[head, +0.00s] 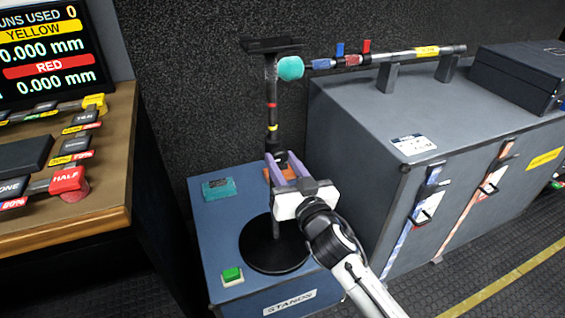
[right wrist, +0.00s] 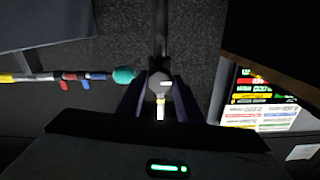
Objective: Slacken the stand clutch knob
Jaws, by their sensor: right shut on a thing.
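A black stand rises from a round base (head: 262,250). Its upright pole (head: 271,90) carries red and yellow bands and a flat black top plate (head: 271,45). My right gripper (head: 281,160), with purple fingers, reaches the pole at mid height and is shut on the clutch knob. In the right wrist view the dark knob (right wrist: 160,82), with a small pale mark, sits between the fingers. In the head view the fingers and gripper body hide most of it. A bit of orange (head: 267,174) shows beside the fingers. My left gripper is out of view.
The stand is on a blue box (head: 222,250) labelled STANDS, with a teal block (head: 218,188) and a green button (head: 232,275). A grey case (head: 370,150) at right bears a pole with a teal tip (head: 291,68). A wooden desk (head: 118,200) with a display is at left.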

